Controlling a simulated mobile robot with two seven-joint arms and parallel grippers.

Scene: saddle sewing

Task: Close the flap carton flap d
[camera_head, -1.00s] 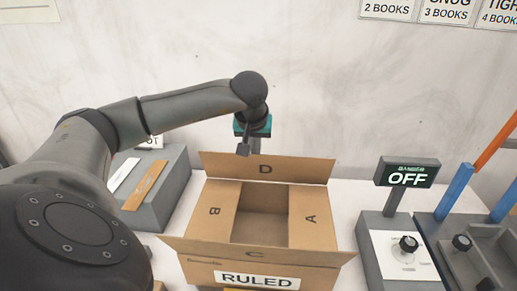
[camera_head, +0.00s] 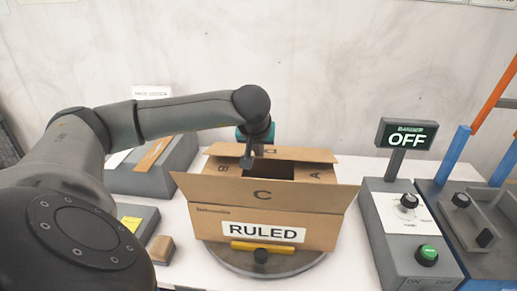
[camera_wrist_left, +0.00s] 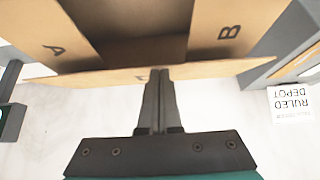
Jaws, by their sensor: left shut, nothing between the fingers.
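The brown carton (camera_head: 215,220), labelled RULED, stands on a round grey turntable (camera_head: 285,270). Flap D (camera_head: 300,153) at the far side tilts inward over the opening, part open. Flaps B (camera_head: 222,168) and A (camera_head: 316,176) are folded in. Flap C (camera_head: 300,193) at the front is open and leans outward. My left gripper (camera_head: 247,162) is shut and empty at flap D. In the left wrist view its fingertips (camera_wrist_left: 158,72) meet or overlap flap D (camera_wrist_left: 95,77); contact is hard to tell. A dark gap into the carton remains visible. My right gripper is not in view.
A grey control box (camera_head: 385,240) with an OFF display (camera_head: 407,134) stands right of the carton. A grey block (camera_head: 185,165) stands at left behind my arm. A small brown block (camera_head: 160,249) lies at front left.

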